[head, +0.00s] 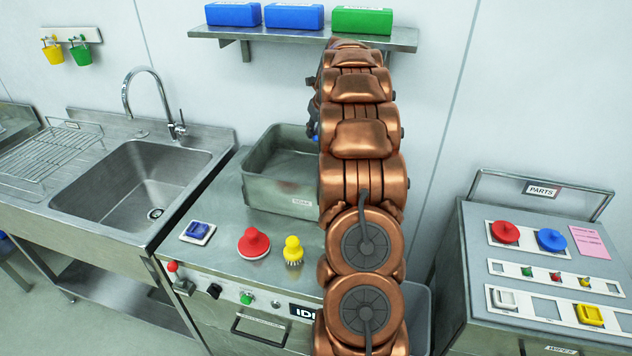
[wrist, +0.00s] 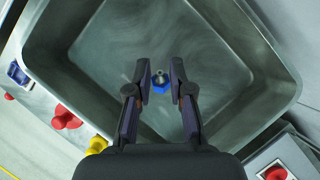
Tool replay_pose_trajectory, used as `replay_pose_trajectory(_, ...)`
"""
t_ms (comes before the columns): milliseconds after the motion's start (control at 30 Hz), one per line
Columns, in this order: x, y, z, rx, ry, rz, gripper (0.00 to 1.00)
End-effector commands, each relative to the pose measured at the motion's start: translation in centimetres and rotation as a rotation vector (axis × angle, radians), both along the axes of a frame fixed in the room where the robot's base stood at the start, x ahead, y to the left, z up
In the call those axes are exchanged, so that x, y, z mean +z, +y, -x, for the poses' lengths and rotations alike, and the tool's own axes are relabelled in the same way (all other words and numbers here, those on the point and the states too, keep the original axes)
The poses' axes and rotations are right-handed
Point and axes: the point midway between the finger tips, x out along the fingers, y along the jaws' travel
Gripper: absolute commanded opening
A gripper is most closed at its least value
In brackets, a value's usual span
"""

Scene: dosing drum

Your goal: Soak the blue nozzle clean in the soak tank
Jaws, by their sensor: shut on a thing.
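The soak tank (head: 262,188) is an open grey metal box on the counter, left of my arm. In the wrist view its wall (wrist: 62,75) surrounds my gripper (wrist: 160,75). My gripper is shut on the blue nozzle (wrist: 160,87), a small blue piece with a metallic tip between the fingertips. The nozzle is over or inside the tank; its height above the floor is unclear. In the head view my arm hides most of the gripper, and only a sliver of blue (head: 315,131) shows beside it. Whether liquid is in the tank is unclear.
A red knob-like piece (head: 254,243), a yellow brush (head: 293,250) and a blue piece on a white plate (head: 198,232) sit before the tank. The sink (head: 145,185) is left. A parts cabinet (head: 545,255) is right. A shelf (head: 290,35) with boxes hangs above.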

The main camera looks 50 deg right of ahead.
Motion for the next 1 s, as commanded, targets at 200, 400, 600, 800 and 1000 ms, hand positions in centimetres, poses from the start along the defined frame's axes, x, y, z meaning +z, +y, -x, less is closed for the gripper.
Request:
replay_pose_trajectory(200,0.0,0.0,0.0,0.0,0.0,0.0,0.04)
replay_pose_trajectory(400,0.9,0.0,0.0,0.001,0.0,0.0,0.04)
replay_pose_trajectory(600,2.6,-0.1,-0.1,0.0,-0.004,0.004,0.04)
replay_pose_trajectory(800,3.9,0.0,0.0,0.0,0.0,-0.001,0.04)
replay_pose_trajectory(1000,4.0,0.0,0.0,0.0,0.001,-0.001,0.04)
